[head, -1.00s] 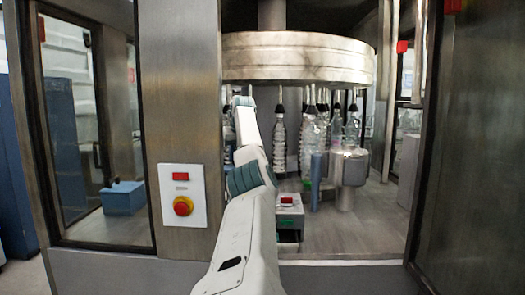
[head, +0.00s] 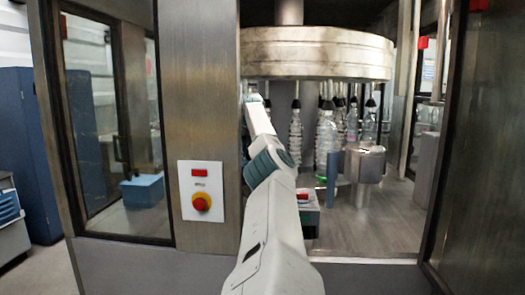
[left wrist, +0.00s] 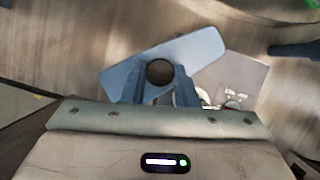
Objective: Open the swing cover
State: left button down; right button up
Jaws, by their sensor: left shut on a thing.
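A flat blue plate with rounded ends, which looks like the swing cover (left wrist: 202,47), lies at a slant in the left wrist view. A dark round knob (left wrist: 160,72) stands on it. My left gripper (left wrist: 160,80) has its blue fingers on both sides of this knob and is shut on it. A grey box top (left wrist: 243,76) with round metal parts shows beside and partly under the plate. In the head view my left arm reaches into the machine, and its gripper is hidden behind the arm and pillar. My right gripper is not in view.
A steel pillar with a red stop button (head: 202,202) stands left of my arm. A steel carousel (head: 316,53) with hanging bottles (head: 327,135) is above and behind. A metal canister (head: 366,163) and an open glass door (head: 484,150) are at right.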

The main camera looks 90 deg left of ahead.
pick_arm(q)
jog(key=shift+w+r, duration=0.1)
jog(key=shift+r, duration=0.1)
jog(key=c, duration=1.1)
grip_release()
jog(key=shift+f, duration=0.1)
jog(key=v, duration=1)
jog(key=shift+d+r, duration=0.2)
jog(key=shift+r, duration=0.1)
jog(key=shift+w, duration=0.1)
